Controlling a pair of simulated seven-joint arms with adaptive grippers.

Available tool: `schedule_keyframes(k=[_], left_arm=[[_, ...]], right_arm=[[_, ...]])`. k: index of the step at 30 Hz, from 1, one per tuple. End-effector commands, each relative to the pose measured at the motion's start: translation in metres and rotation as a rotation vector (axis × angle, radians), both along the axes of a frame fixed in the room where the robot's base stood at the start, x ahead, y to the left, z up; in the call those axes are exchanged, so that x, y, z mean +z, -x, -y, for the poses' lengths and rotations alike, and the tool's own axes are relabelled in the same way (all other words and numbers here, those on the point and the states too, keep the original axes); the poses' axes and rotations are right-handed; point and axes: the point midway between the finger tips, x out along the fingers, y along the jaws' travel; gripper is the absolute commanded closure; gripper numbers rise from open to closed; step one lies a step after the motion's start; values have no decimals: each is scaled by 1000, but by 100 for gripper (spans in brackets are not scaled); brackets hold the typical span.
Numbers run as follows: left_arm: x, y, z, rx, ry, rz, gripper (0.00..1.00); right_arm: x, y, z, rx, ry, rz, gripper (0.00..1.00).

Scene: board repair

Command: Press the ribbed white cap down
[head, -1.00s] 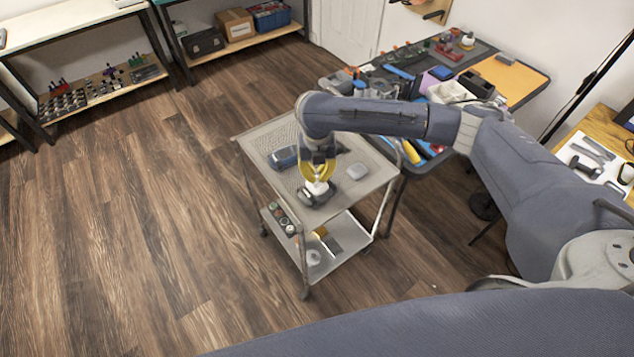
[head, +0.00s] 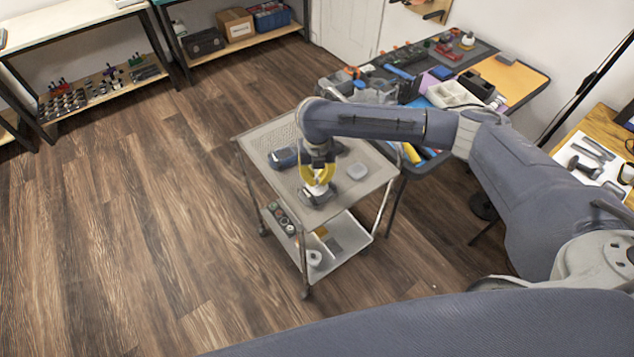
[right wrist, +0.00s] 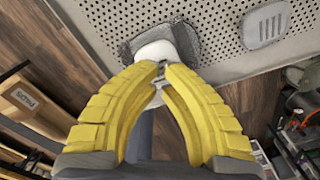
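The white cap (head: 318,190) sits on a dark grey base (head: 333,191) on the trolley's top shelf. In the right wrist view the cap (right wrist: 153,50) shows just beyond the fingertips, with the grey base (right wrist: 189,42) around it. Its ribs are too small to tell. My right gripper (head: 317,183) points down at the cap. Its yellow fingers bow outward and their tips (right wrist: 161,68) come together at the cap's near edge, hiding part of it. Whether the tips press on it cannot be told. My left gripper is in neither current view.
The trolley top (head: 262,141) also holds a dark blue-grey device (head: 283,158) left of the gripper and a pale grey rounded piece (head: 356,171) to the right. Its lower shelf (head: 335,262) carries small parts. A crowded workbench (head: 523,80) stands behind right. The floor at left is clear.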

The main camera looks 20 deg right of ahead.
Motion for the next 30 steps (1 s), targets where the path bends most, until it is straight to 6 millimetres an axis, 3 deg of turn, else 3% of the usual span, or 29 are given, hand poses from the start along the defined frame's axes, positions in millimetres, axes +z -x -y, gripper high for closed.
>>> schedule_keyframes(k=[30], left_arm=[[0, 0, 0, 0, 0, 0, 56]], right_arm=[[-16, 0, 0, -1, 0, 0, 100]])
